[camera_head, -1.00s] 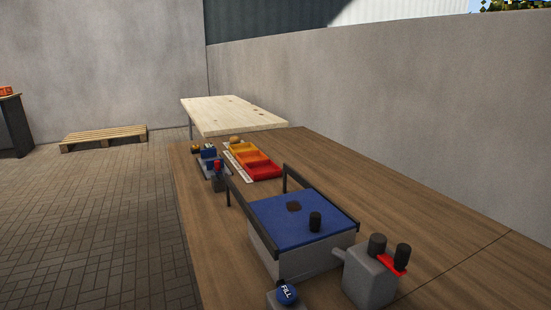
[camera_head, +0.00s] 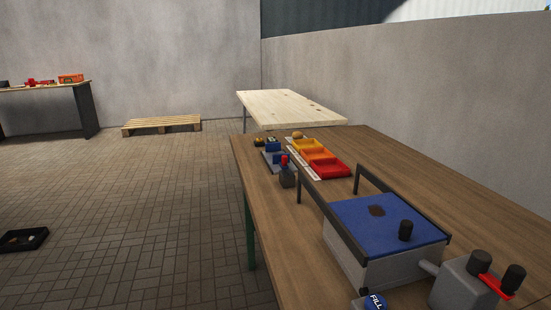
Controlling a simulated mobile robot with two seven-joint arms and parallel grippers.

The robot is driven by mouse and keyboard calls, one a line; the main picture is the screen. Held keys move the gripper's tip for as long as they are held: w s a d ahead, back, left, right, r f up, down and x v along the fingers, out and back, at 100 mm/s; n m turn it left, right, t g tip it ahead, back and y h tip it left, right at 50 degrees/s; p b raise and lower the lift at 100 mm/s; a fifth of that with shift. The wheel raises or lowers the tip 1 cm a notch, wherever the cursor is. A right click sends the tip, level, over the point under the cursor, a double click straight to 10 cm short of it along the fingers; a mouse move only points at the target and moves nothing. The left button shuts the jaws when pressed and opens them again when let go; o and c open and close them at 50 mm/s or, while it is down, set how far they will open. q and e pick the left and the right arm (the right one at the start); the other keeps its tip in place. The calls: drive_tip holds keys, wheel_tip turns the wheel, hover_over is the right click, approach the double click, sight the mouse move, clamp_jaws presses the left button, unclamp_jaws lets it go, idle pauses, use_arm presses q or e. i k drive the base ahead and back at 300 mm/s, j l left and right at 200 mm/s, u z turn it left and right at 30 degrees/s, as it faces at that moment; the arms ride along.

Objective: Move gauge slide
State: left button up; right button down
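Neither of my grippers is in the head view. I cannot tell for sure which part is the gauge slide. A small blue device (camera_head: 272,148) on a grey base stands on the wooden table (camera_head: 420,172), left of the colored bins. A pale strip (camera_head: 303,162) runs along the left side of the yellow bin (camera_head: 306,146), orange bin (camera_head: 319,157) and red bin (camera_head: 330,170). A brownish round item (camera_head: 297,135) lies behind the bins.
A grey box with a blue lid (camera_head: 375,222) and dark side rails stands nearer. A grey block (camera_head: 462,288) with a red lever and a blue FILL button (camera_head: 375,302) are in front. A pale table (camera_head: 290,106), pallet (camera_head: 162,124) and dark tray (camera_head: 22,240) surround open paved floor.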

sight(284, 160)
drive_tip(key=i+j, duration=0.15)
drive_tip(key=i, duration=0.3)
drive_tip(key=i+j, duration=0.1)
drive_tip(key=i, duration=0.35)
drive_tip(key=i+j+z, duration=0.1)
drive_tip(key=i, duration=0.35)
drive_tip(key=i+j, duration=0.2)
drive_tip(key=i, duration=0.25)
drive_tip(key=i+j, duration=0.15)
drive_tip(key=i, duration=0.3)
